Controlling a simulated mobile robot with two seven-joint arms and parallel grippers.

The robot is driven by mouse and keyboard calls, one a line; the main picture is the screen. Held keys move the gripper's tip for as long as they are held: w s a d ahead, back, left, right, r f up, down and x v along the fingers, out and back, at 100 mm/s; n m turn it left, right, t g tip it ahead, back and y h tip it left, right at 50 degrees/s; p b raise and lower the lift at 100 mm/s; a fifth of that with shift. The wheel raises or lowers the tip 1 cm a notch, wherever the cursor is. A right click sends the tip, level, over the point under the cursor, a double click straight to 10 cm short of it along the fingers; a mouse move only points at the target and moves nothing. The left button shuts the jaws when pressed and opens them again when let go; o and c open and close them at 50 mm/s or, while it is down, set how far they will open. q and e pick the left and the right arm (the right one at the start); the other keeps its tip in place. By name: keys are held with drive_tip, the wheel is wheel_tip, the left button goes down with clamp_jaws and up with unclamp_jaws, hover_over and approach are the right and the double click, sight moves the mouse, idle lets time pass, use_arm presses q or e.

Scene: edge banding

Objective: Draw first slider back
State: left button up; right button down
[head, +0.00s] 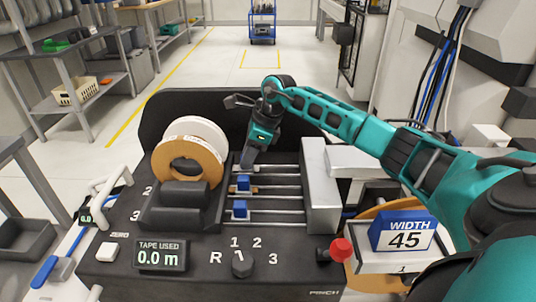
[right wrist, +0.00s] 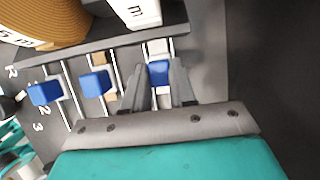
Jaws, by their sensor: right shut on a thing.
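Three blue sliders sit on parallel metal rods on the dark machine panel (head: 200,245). The near one (head: 240,208) and the middle one (head: 243,183) show clearly in the head view, both near the left ends of their rods. The farthest slider (right wrist: 158,72) is between the fingers of my right gripper (head: 247,165), which is shut on it; in the head view the gripper hides it. In the right wrist view the other two sliders (right wrist: 95,83) (right wrist: 44,92) stand apart from the fingers. My left gripper is not in view.
A tape roll (head: 190,150) stands left of the rods. A silver block (head: 320,185) bounds them on the right. A red knob (head: 341,250), a selector dial (head: 242,264) and a "WIDTH 45" sign (head: 403,233) are nearer. A display (head: 161,256) reads 0.0 m.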

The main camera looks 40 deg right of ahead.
drive_tip(key=shift+w+a+r, duration=0.1)
drive_tip(key=shift+w+a, duration=0.05)
drive_tip(key=shift+a, duration=0.1)
drive_tip(key=c, duration=0.9)
unclamp_jaws()
drive_tip(key=shift+w+a, duration=0.1)
drive_tip(key=shift+a, duration=0.05)
drive_tip(key=shift+d+r, duration=0.1)
drive_tip(key=shift+d, duration=0.1)
drive_tip(key=p+v, duration=0.1)
drive_tip(key=v, duration=1.1)
drive_tip(key=shift+s+r, duration=0.2)
drive_tip(key=shift+r, duration=0.1)
